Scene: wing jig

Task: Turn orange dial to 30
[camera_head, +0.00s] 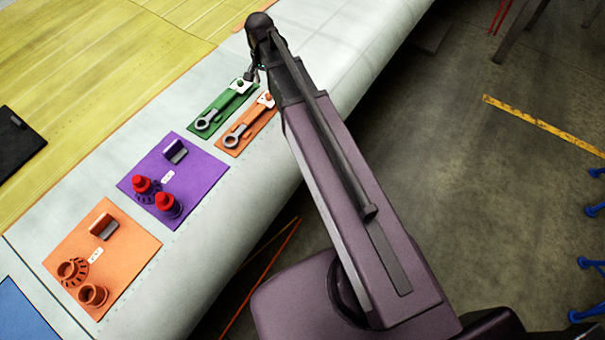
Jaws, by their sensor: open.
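The orange panel (130,239) lies on the pale wing surface at the lower left. On it are an orange dial (73,270) with a ring of dark marks around it, and a plain orange round socket (93,294) beside it. The reading on the dial is too small to tell. My gripper (254,74) is at the far end of my arm, by the upper end of the green panel, well apart from the dial. It is small and partly hidden by my arm; it is open, and nothing shows in it.
An orange block with a grey face (103,227) and a white label (96,254) are on the same panel. A purple panel (196,175) with red knobs lies farther up. Green (221,106) and small orange (259,125) panels hold wrenches. Bare wing surface separates the panels.

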